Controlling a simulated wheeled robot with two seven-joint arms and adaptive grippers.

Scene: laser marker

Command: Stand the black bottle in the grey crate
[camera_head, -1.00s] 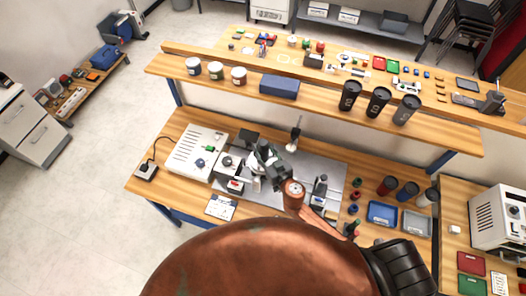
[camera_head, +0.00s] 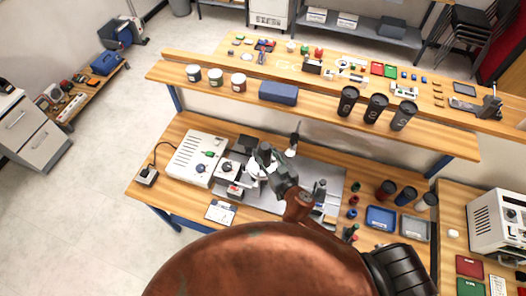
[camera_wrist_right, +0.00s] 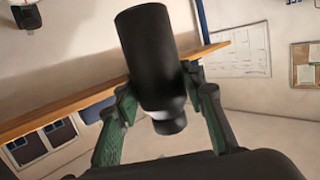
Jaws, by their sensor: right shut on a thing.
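In the right wrist view a black bottle (camera_wrist_right: 152,60) with a pale ring and a narrower black cap end sits between the two fingers of my right gripper (camera_wrist_right: 165,105). The gripper is shut on it. In the head view my right gripper (camera_head: 262,158) is over the middle of the workbench, beside the white machine; the bottle is mostly hidden there. The grey crate (camera_head: 416,229) is a shallow tray on the right of the bench, right of a blue tray; my gripper is well to its left. My left gripper is not in view.
The blue tray (camera_head: 380,218) adjoins the crate. Several dark-lidded cups (camera_head: 407,195) stand just behind both. A wooden shelf (camera_head: 320,118) with black tumblers (camera_head: 377,108) and jars runs above the bench back. A white machine (camera_head: 192,160) stands at left.

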